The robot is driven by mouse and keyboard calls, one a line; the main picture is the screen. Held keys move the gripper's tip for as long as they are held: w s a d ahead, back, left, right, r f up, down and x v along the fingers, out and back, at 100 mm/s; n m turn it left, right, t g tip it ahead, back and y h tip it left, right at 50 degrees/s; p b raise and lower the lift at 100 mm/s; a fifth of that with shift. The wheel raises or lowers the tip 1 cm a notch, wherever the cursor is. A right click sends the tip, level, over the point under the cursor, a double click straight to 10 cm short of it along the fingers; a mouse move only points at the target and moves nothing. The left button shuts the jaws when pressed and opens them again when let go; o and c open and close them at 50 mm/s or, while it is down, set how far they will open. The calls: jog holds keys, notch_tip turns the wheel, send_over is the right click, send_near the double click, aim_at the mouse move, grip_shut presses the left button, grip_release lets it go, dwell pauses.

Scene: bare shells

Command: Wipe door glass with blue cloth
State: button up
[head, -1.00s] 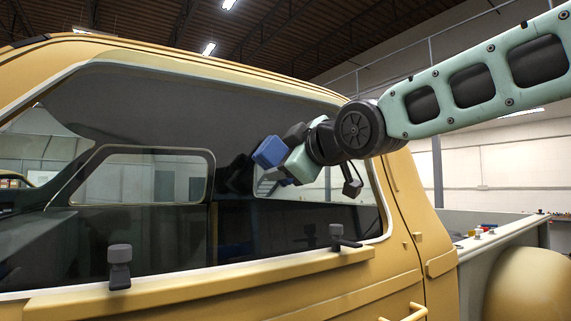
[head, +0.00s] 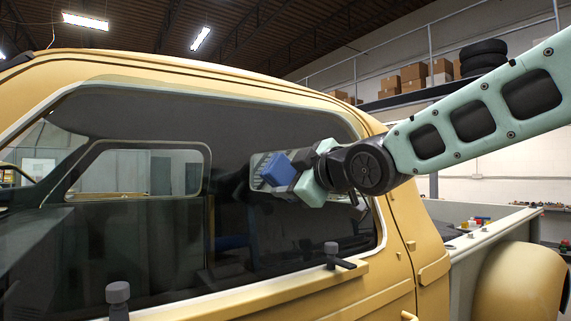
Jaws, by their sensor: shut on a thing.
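The blue cloth (head: 279,169) shows as a folded block at the tip of my gripper (head: 294,177). My gripper is shut on it. The door glass (head: 240,215) is the large dark side window of a yellow vehicle, with the cloth in front of its right half. I cannot tell whether the cloth touches the glass. My arm comes in from the upper right and hides part of the window's right edge.
Two dark knob-like fittings stand at the window's lower ledge, one at the left (head: 118,297) and one at the right (head: 332,254). The yellow door frame (head: 405,235) borders the glass on the right. Shelves with boxes (head: 415,78) and tires (head: 484,57) stand far behind.

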jog(key=shift+w+d+p, duration=0.35)
jog(key=shift+d+p, duration=0.15)
jog(key=shift+p, duration=0.1)
jog(key=shift+w+d+r+p, duration=0.15)
jog(key=shift+w+d+p, duration=0.45)
jog(key=shift+p, duration=0.5)
jog(key=w+d+p, duration=0.1)
jog(key=d+p, duration=0.1)
jog(key=d, duration=0.1)
jog(key=w+d+p, duration=0.1)
jog(key=shift+w+d, duration=0.15)
jog(key=shift+w, duration=0.15)
jog(key=shift+p+v, duration=0.35)
jog(key=shift+v, duration=2.6)
jog(key=v, duration=0.3)
jog(key=shift+p, duration=0.3)
